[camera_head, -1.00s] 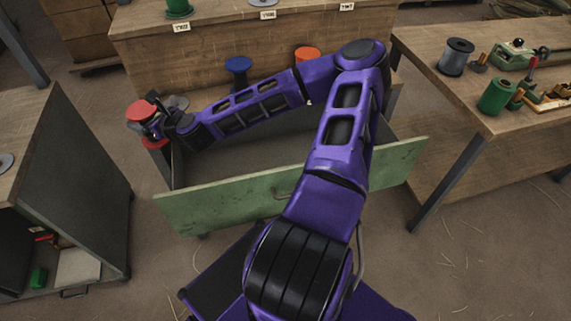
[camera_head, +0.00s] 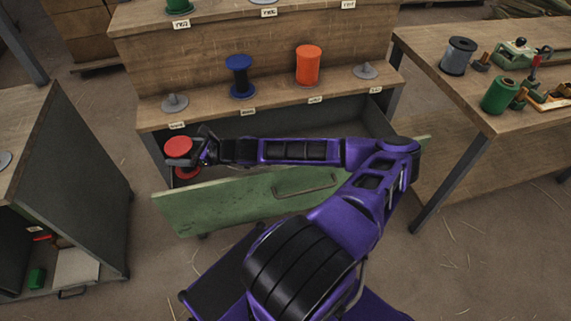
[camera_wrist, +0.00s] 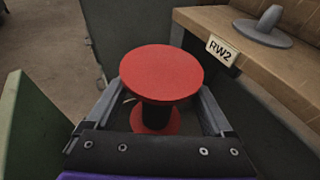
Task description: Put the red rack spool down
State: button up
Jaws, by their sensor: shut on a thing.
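The red rack spool (camera_head: 179,147) is upright at the left end of the open green-fronted drawer in the head view. My gripper (camera_head: 187,162) is shut on it, reaching in from the right. In the wrist view the red spool (camera_wrist: 161,75) stands between both fingers of my gripper (camera_wrist: 158,110), which close around its dark core below the top flange. Its lower flange shows beneath. I cannot tell whether its base touches anything.
The open drawer (camera_head: 230,197) sits under the rack shelf (camera_head: 205,112). The shelf holds a blue spool (camera_head: 240,76), an orange spool (camera_head: 308,65) and empty pegs at left (camera_head: 174,103) and right (camera_head: 365,71). A cabinet (camera_head: 85,190) stands left; a workbench (camera_head: 480,105) stands right.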

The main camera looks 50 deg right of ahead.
jog(key=shift+s+d+f+n+y, duration=0.15)
jog(key=shift+s+d+f+y, duration=0.05)
jog(key=shift+f, duration=0.15)
jog(key=shift+s+d+f+n+y, duration=0.15)
jog(key=shift+s+f+y, duration=0.05)
jog(key=shift+f, duration=0.15)
jog(key=s+d+f+n+g+y+b, duration=0.1)
jog(key=s+d+b, duration=0.15)
jog(key=d, duration=0.65)
jog(key=s+d+f+b, duration=0.15)
jog(key=s+d, duration=0.25)
jog(key=d, duration=0.6)
notch_tip(320, 180, down, 10)
jog(key=shift+r+b, duration=0.1)
jog(key=shift+b, duration=0.35)
jog(key=o, duration=1.4)
jog(key=v, duration=0.7)
jog(key=shift+s+p, duration=0.2)
jog(key=shift+p, duration=0.1)
jog(key=shift+d+r, duration=0.1)
jog(key=shift+r, duration=0.05)
